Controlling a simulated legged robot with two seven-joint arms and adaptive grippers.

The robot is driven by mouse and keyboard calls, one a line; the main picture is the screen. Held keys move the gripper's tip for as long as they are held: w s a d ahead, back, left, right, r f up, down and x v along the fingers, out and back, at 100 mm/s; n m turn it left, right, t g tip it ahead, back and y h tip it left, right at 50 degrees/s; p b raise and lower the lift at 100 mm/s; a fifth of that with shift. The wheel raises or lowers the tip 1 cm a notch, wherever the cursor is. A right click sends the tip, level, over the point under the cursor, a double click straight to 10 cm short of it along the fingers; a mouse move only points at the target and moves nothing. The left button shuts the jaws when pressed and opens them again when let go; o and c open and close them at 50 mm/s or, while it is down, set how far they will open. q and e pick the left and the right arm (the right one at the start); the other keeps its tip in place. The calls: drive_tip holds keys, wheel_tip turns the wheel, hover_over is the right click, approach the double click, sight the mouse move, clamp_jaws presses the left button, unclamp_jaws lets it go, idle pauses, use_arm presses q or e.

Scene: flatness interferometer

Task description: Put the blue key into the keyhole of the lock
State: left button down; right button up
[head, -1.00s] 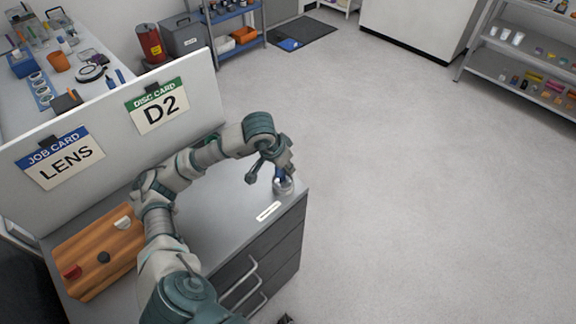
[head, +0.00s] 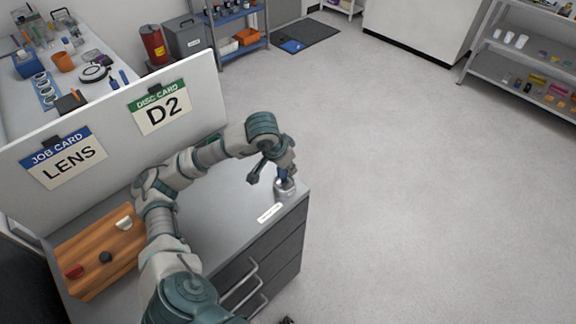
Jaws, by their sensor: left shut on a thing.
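My left gripper (head: 284,160) is at the right end of the grey bench, pointing down. It is shut on the blue key (head: 284,175), of which only a small blue part shows below the fingers. The lock (head: 285,189) is a small, round, silver-grey body on the bench near its right front corner. The key is upright directly over the lock, and its lower end meets the lock's top in the picture. The keyhole is hidden, so I cannot tell how far the key is in it. My right gripper does not show clearly.
A small white label (head: 270,213) lies on the bench by the lock. A wooden board (head: 85,262) with red, black and white pieces lies at the left. A white panel (head: 105,118) with two cards stands behind. The bench top between board and lock is mostly clear.

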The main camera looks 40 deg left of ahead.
use_arm(q)
drive_tip(key=shift+d, duration=0.15)
drive_tip(key=shift+f, duration=0.2)
drive_tip(key=shift+a+f+b, duration=0.15)
drive_tip(key=shift+a+b, duration=0.05)
drive_tip(key=shift+b, duration=0.1)
drive_tip(key=shift+r, duration=0.35)
drive_tip(key=shift+d, duration=0.3)
idle(0.5)
drive_tip(key=shift+f+b, duration=0.95)
drive_tip(key=shift+f, duration=0.45)
idle(0.4)
drive_tip(key=c, duration=1.1)
unclamp_jaws()
